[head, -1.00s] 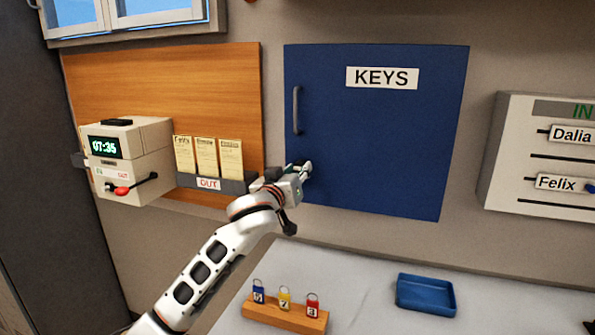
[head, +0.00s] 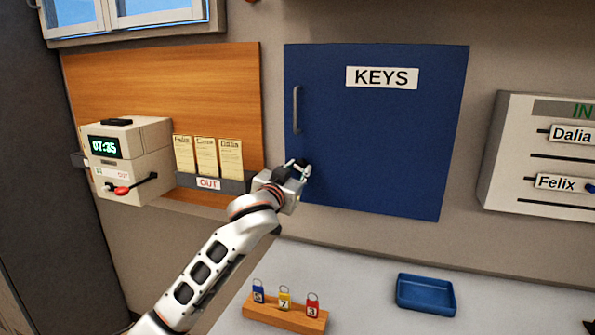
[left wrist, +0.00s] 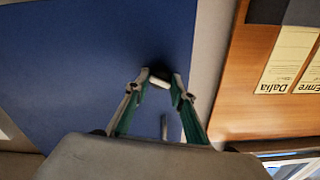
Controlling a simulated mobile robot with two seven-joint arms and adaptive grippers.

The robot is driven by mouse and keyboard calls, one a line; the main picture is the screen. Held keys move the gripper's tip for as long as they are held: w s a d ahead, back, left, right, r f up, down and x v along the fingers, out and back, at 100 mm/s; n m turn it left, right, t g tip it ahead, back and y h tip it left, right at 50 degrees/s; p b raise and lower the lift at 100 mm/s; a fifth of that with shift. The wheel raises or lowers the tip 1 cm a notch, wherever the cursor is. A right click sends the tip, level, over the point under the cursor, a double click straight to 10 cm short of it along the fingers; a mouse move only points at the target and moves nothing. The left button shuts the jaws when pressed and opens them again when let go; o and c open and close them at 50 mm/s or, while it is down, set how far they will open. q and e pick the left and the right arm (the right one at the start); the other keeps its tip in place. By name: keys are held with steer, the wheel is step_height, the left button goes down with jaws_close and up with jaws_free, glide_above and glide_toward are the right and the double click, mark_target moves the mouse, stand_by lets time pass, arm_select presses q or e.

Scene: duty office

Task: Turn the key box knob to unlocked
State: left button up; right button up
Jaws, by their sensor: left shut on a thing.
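The blue key box (head: 390,130) with its KEYS label hangs on the wall, its door closed. Its knob, dark with a pale face (left wrist: 160,80), shows between my fingertips in the left wrist view. My left gripper (head: 299,166) is at the lower left of the door, shut on the knob; it also shows in the left wrist view (left wrist: 160,82). The gripper hides most of the knob in the head view, and I cannot read its position. The right gripper is not in view.
A grey door handle (head: 296,110) is above my gripper. A time clock (head: 125,160) and a card rack (head: 210,182) are to the left. An in/out board (head: 545,150) is at right.

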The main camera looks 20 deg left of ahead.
arm_select(q)
steer(key=m, duration=0.9)
steer(key=shift+m, duration=1.8)
steer(key=o, duration=1.1)
